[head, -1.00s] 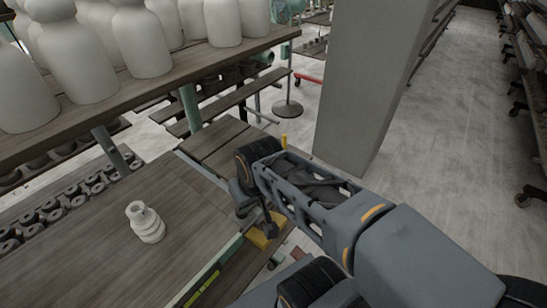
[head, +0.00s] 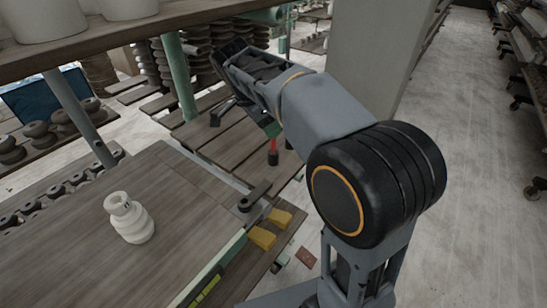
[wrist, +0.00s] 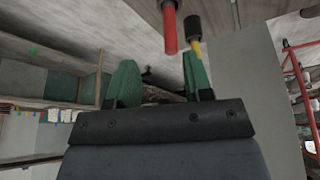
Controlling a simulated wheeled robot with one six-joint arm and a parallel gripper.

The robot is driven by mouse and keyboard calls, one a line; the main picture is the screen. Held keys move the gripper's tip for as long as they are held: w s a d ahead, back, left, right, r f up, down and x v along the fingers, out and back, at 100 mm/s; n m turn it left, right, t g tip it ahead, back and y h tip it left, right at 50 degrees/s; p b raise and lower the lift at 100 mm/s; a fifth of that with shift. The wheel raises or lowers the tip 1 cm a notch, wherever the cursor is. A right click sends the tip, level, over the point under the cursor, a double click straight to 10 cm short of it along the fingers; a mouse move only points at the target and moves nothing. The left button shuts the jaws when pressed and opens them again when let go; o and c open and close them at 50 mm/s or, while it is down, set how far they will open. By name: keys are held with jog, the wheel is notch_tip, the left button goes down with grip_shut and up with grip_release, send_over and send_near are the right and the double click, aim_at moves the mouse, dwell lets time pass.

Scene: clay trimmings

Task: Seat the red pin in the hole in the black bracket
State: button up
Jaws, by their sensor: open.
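The red pin (head: 273,156) is upright in the head view, just below my gripper (head: 270,128). Its red shaft (wrist: 170,32) also shows at the top of the wrist view. My gripper (wrist: 160,82) has its two green fingers spread with nothing between them. The pin lies beyond the fingertips, apart from them. The black bracket (head: 256,194) is at the right edge of the wooden table in the head view, below and left of the pin. Its hole is not clear to see.
A white ribbed vase (head: 130,220) stands on the wooden table (head: 70,250). Two yellow blocks (head: 262,237) sit near the bracket. A black and yellow rod (wrist: 194,32) is beside the pin. A grey pillar (head: 375,70) rises behind my arm.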

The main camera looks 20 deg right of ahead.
aim_at(273, 148)
jog(key=shift+w+d+f+m+b, duration=0.3)
jog(key=shift+d+f, duration=0.2)
jog(key=shift+f, duration=0.7)
jog(key=shift+w+d+f+m+b, duration=0.2)
jog(key=shift+d+f+m+b, duration=0.2)
jog(key=shift+f, duration=0.75)
jog(key=shift+w+d+f+m+b, duration=0.25)
jog(key=shift+d+f, duration=0.3)
jog(key=shift+f, duration=0.65)
grip_shut()
